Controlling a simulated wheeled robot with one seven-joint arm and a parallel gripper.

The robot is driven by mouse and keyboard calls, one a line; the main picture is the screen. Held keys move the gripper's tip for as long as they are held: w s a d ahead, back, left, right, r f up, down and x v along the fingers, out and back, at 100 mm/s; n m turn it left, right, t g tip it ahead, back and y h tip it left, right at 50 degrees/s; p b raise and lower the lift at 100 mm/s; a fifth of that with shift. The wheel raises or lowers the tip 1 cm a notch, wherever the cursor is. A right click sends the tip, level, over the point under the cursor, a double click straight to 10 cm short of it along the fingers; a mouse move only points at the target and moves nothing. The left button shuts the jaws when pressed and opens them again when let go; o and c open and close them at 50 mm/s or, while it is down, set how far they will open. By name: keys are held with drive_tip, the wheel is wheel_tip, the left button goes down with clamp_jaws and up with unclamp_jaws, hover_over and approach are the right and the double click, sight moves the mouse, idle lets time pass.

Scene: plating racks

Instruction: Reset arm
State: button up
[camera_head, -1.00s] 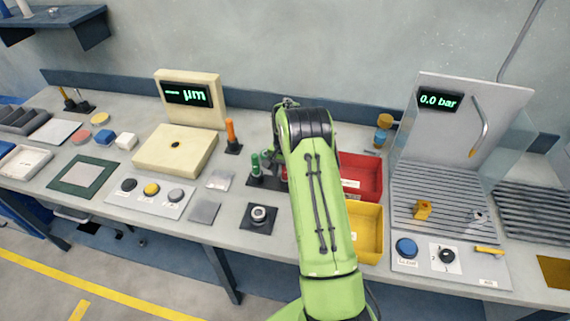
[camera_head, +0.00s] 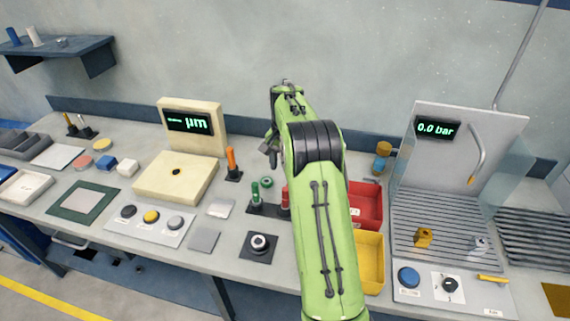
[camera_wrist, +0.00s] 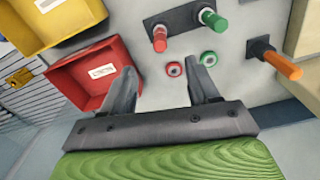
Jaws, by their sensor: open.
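My green arm rises over the middle of the bench in the head view, and my gripper (camera_head: 268,150) hangs near its far end, partly hidden by the arm. In the wrist view my gripper (camera_wrist: 165,88) is open, with both fingers apart and nothing between them. Beyond the fingertips a red ring (camera_wrist: 174,68) and a green ring (camera_wrist: 208,58) lie on the bench. The green ring (camera_head: 267,182) also shows in the head view, below the gripper.
A holder carries a green plug (camera_head: 255,192) and a red plug (camera_head: 285,197). An orange-handled tool (camera_head: 231,160) stands left of it. A red bin (camera_head: 366,214) and a yellow bin (camera_head: 372,277) sit right of the arm. A gauge block (camera_head: 190,120) and a clear-walled booth (camera_head: 450,150) flank the area.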

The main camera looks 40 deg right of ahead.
idle(0.4)
drive_tip(key=s+a+r+n+t, duration=0.2)
drive_tip(key=s+a+r+n, duration=0.3)
drive_tip(key=s+a+r, duration=0.7)
drive_tip(key=s+a+n+t, duration=0.1)
drive_tip(key=s+a+n, duration=0.2)
drive_tip(key=s+a, duration=0.2)
drive_tip(key=s+a+n+t, duration=0.2)
drive_tip(key=s+a, duration=0.3)
drive_tip(key=s, duration=0.7)
drive_tip(key=shift+s+a+n+t, duration=0.15)
drive_tip(key=shift+a+n+t, duration=0.2)
drive_tip(key=shift+n, duration=0.35)
